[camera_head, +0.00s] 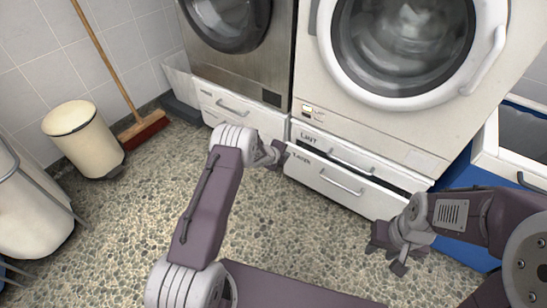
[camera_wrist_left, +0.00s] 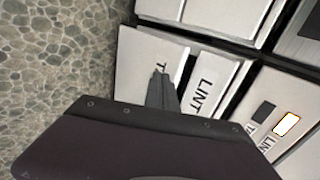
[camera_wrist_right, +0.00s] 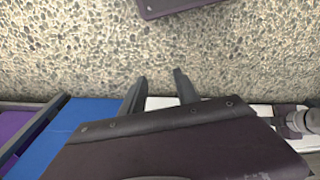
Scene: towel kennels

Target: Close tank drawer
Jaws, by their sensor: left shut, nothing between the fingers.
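The white tank drawer (camera_head: 320,180), with a bar handle, is the lowest front under the right-hand dryer. It stands out a little, with a dark gap above it below the lint drawer (camera_head: 350,152). My left gripper (camera_head: 281,156) is at the left end of the tank drawer front. In the left wrist view its fingers (camera_wrist_left: 162,92) are shut and empty, over or against the tank drawer front (camera_wrist_left: 145,55) beside its partly hidden label. I cannot tell whether they touch. My right gripper (camera_head: 385,250) is open and empty above the floor, right of the drawer; its fingers also show apart in the right wrist view (camera_wrist_right: 160,88).
A grey washer (camera_head: 230,60) with its own drawer (camera_head: 235,108) stands at the left. A cream bin (camera_head: 85,140) and a broom (camera_head: 140,125) are further left. The pebbled floor in front is clear.

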